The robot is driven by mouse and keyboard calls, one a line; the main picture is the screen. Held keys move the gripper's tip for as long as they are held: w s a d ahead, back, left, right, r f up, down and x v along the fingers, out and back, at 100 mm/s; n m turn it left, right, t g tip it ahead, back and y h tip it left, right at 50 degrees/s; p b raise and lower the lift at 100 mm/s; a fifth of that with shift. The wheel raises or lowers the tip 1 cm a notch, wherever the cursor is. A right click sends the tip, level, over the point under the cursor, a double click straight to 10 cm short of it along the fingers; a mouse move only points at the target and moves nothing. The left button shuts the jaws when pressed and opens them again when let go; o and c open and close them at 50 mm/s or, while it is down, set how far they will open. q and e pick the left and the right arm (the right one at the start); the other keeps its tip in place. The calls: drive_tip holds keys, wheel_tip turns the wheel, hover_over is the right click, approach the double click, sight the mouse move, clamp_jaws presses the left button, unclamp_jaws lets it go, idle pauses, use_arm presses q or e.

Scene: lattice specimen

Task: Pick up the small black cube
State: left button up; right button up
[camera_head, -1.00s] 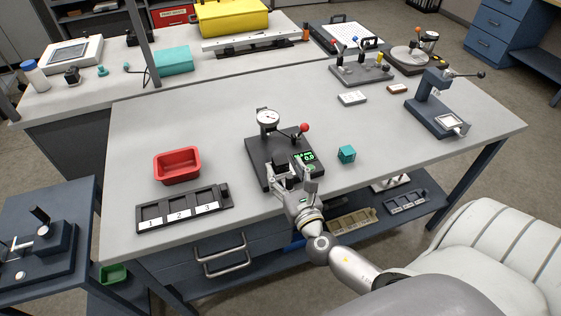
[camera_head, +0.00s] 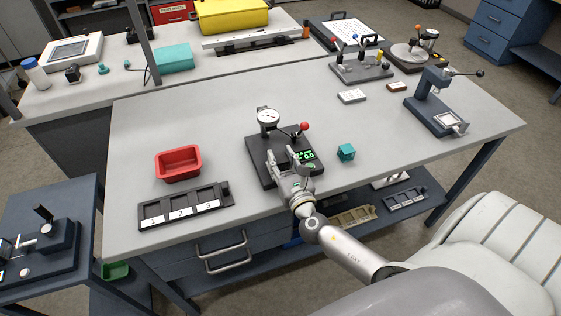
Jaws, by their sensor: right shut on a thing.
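My right gripper (camera_head: 290,167) is over the front of the black gauge stand (camera_head: 258,160), its fingers pointing away from me. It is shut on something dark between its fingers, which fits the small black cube. The cube's outline is mostly hidden and hard to tell from the dark base, and I cannot tell whether it is lifted. The stand carries a round dial (camera_head: 268,115), a red-knobbed lever (camera_head: 304,127) and a green-lit display (camera_head: 306,155). My left gripper is not in view.
A teal cube (camera_head: 346,152) stands to the right of the stand. A red bin (camera_head: 179,163) and a numbered black tray (camera_head: 186,208) are at the left. A press (camera_head: 434,108) stands at the right. The tabletop between bin and stand is clear.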

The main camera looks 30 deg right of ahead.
sight(282, 160)
drive_tip(key=shift+r, duration=0.1)
drive_tip(key=shift+r, duration=0.6)
wheel_tip(282, 160, up, 2)
drive_tip(key=shift+r+p, duration=0.1)
drive_tip(key=shift+p, duration=0.45)
drive_tip(key=s+a+r, duration=0.4)
drive_tip(key=s+r, duration=0.5)
drive_tip(key=s, duration=0.4)
drive_tip(key=s+a+f+n+y+b, duration=0.2)
drive_tip(key=a+f+n+y+b, duration=0.15)
drive_tip(key=a, duration=0.65)
drive_tip(key=d+r+m+h+p, duration=0.1)
drive_tip(key=d, duration=0.2)
drive_tip(key=w+d+r+m+h+p, duration=0.1)
drive_tip(key=d, duration=0.3)
drive_tip(key=d+r+m+h+p, duration=0.1)
drive_tip(key=d+r, duration=0.1)
drive_tip(key=d, duration=0.1)
drive_tip(key=shift+w+d+m+h, duration=0.2)
drive_tip(key=shift+d+m+h, duration=0.05)
drive_tip(key=shift+d, duration=0.1)
